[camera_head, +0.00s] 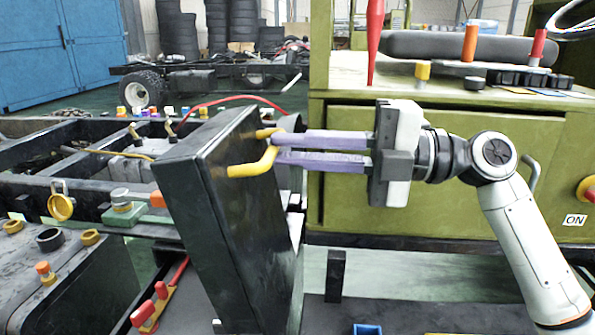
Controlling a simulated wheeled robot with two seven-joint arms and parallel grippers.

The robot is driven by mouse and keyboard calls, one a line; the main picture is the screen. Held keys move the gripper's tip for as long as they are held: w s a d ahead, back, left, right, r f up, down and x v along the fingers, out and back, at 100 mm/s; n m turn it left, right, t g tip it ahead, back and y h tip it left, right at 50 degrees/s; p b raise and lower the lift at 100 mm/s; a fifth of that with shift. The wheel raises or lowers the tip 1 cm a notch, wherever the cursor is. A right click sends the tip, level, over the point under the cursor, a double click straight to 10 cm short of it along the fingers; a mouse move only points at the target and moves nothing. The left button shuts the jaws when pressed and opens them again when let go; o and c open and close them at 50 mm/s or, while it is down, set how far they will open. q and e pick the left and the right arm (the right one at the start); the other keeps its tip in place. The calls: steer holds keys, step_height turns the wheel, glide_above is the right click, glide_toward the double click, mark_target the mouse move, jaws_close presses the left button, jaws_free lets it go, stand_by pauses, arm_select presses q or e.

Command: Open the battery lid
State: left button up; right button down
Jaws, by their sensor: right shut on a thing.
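The battery lid (232,220) is a large black panel with a yellow handle (248,171) on its right side. It stands tilted, raised on edge in the middle of the head view. My right gripper (278,148) comes in from the right with two purple-grey fingers, one above the other. It is shut on the yellow handle, whose middle is partly hidden by the fingers. What lies behind the lid is hidden. My left gripper is not in view.
A black chassis frame (90,190) with cables and coloured caps spreads at the left. An olive-green cabinet (450,225) stands behind my right arm, with tools on top. Red-handled parts (150,308) sit at the lower left. A small black post (335,275) stands right of the lid.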

steer(key=shift+s+d, duration=0.1)
steer(key=shift+d, duration=0.15)
steer(key=c, duration=1.8)
jaws_free()
steer(key=d, duration=0.7)
steer(key=s+d, duration=0.1)
steer(key=d, duration=0.2)
steer(key=shift+d+f+b, duration=0.1)
steer(key=shift+d+b, duration=0.1)
steer(key=shift+b, duration=0.1)
